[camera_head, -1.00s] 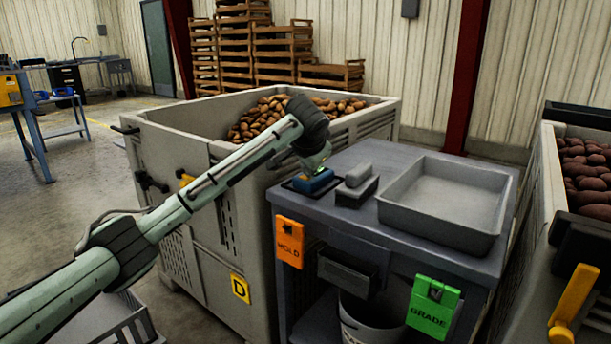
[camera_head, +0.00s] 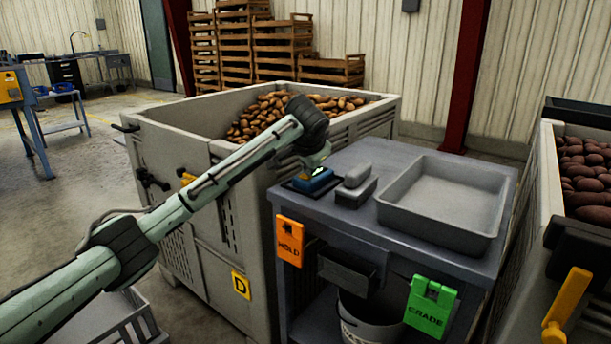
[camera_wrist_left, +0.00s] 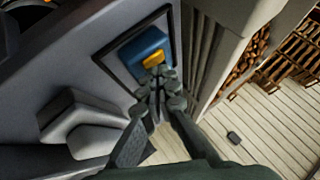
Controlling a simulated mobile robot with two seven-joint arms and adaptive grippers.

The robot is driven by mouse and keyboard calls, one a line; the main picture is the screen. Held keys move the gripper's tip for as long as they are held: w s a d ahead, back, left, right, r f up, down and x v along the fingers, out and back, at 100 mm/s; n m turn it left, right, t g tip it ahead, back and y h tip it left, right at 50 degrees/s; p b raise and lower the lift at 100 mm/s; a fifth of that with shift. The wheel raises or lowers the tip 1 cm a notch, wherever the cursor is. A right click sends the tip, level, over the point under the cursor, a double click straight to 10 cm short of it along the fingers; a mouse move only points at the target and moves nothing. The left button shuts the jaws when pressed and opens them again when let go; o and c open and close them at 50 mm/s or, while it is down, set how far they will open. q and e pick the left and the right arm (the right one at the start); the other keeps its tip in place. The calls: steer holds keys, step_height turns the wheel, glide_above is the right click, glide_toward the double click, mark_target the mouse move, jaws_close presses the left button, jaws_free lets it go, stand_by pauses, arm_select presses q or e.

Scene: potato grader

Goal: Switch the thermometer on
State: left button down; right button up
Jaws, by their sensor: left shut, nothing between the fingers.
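The device's display is not readable. My right gripper is out of view.
A grey block-shaped item (camera_head: 356,184) and a shallow grey tray (camera_head: 440,235) sit beside the device on the table (camera_head: 400,158). A large bin (camera_head: 180,135) of potatoes stands close behind and left. Orange HOLD (camera_head: 289,241) and green GRADE (camera_head: 430,307) tags hang in front.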

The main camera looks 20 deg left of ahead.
mark_target(308, 178)
arm_select(q)
step_height(308, 178, up, 2)
steer(key=shift+p, duration=0.65)
steer(key=shift+r, duration=2.05)
